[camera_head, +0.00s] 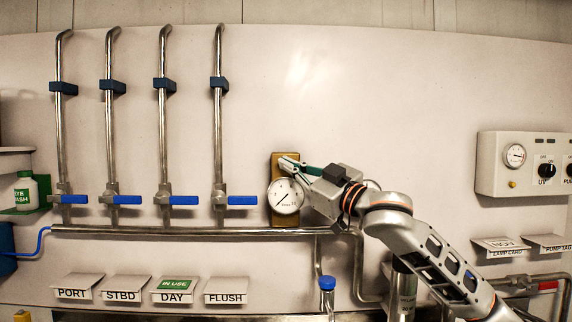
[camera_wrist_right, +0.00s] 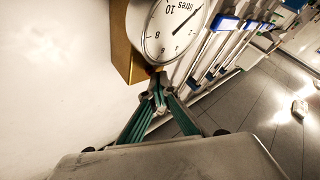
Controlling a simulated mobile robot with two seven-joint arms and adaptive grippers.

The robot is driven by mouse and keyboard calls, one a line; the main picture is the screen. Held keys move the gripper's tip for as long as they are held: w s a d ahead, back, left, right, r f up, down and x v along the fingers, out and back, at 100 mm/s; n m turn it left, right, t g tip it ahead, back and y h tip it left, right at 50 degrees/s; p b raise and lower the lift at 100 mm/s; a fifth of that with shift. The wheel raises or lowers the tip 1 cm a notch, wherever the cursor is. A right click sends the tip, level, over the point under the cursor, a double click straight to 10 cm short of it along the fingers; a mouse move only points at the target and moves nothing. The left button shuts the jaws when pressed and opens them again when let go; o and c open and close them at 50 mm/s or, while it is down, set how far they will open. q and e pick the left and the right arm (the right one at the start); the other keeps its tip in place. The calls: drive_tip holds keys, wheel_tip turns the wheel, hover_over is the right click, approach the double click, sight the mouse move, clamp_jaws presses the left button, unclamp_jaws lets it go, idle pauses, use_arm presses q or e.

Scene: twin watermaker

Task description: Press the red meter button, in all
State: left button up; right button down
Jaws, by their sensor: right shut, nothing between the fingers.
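The round white meter (camera_head: 285,195) is mounted on a brass-coloured backing plate (camera_head: 284,221) on the wall. In the right wrist view the meter dial (camera_wrist_right: 174,28) shows close up, upside down, with the plate (camera_wrist_right: 127,55) beside it. My right gripper (camera_head: 289,163) is shut and empty, its green fingers at the upper part of the plate, just above the dial. In the right wrist view its fingertips (camera_wrist_right: 158,76) meet close to the dial's edge; I cannot tell whether they touch anything. My left gripper is not in view.
Several vertical pipes with blue-handled valves (camera_head: 183,200) stand left of the meter, above a horizontal pipe (camera_head: 150,231). Labelled cards (camera_head: 175,290) sit below. A control box (camera_head: 520,165) is at the right. The wall above the meter is clear.

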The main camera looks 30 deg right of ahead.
drive_tip(key=shift+s+a, duration=0.45)
drive_tip(key=shift+s, duration=0.25)
drive_tip(key=s+a, duration=0.1)
drive_tip(key=s+p, duration=0.1)
drive_tip(key=s, duration=0.1)
drive_tip(key=s+a, duration=0.1)
drive_tip(key=shift+s+a, duration=0.15)
drive_tip(key=shift+a, duration=0.15)
idle(0.4)
idle(0.7)
